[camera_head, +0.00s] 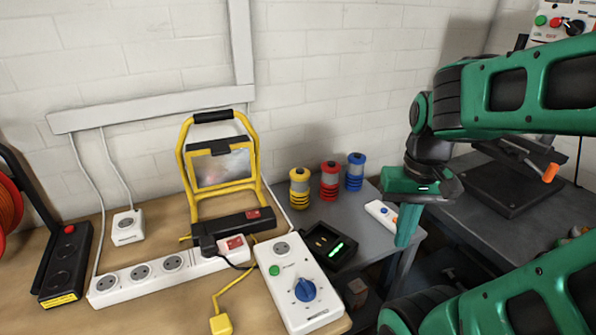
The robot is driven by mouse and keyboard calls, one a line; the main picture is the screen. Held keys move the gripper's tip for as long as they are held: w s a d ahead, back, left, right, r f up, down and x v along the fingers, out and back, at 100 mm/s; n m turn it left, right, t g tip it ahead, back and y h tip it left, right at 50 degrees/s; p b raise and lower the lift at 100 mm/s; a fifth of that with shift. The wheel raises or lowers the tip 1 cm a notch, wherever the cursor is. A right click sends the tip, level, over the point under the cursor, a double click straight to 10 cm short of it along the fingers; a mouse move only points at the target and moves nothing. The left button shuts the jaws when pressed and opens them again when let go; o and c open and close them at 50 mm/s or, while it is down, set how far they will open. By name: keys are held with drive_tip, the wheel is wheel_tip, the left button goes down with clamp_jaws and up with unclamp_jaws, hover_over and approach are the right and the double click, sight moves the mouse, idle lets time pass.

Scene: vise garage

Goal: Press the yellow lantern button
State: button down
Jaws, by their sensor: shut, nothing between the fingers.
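The yellow lantern (299,189) is a small upright cylinder with a grey band in its middle, the leftmost of three on the grey table. Its dark top shows, but a separate button is too small to make out. The red lantern (330,182) and the blue lantern (355,172) stand to its right. My green gripper (407,232) points down to the right of the lanterns, at the table's right side, apart from the yellow lantern. It is shut and empty.
A white device (380,213) with coloured buttons lies just left of my gripper. A black charger (327,246) with a green light sits in front of the lanterns. A yellow-framed work light (219,170), power strip (160,275) and white dial box (297,287) crowd the wooden bench.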

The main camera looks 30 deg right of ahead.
idle(0.5)
wheel_tip(320, 180, up, 10)
drive_tip(key=n+t+y, duration=0.4)
drive_tip(key=t+y, duration=0.1)
drive_tip(key=t, duration=0.3)
hover_over(304, 171)
drive_tip(key=shift+f, duration=0.2)
drive_tip(key=shift+f, duration=4.45)
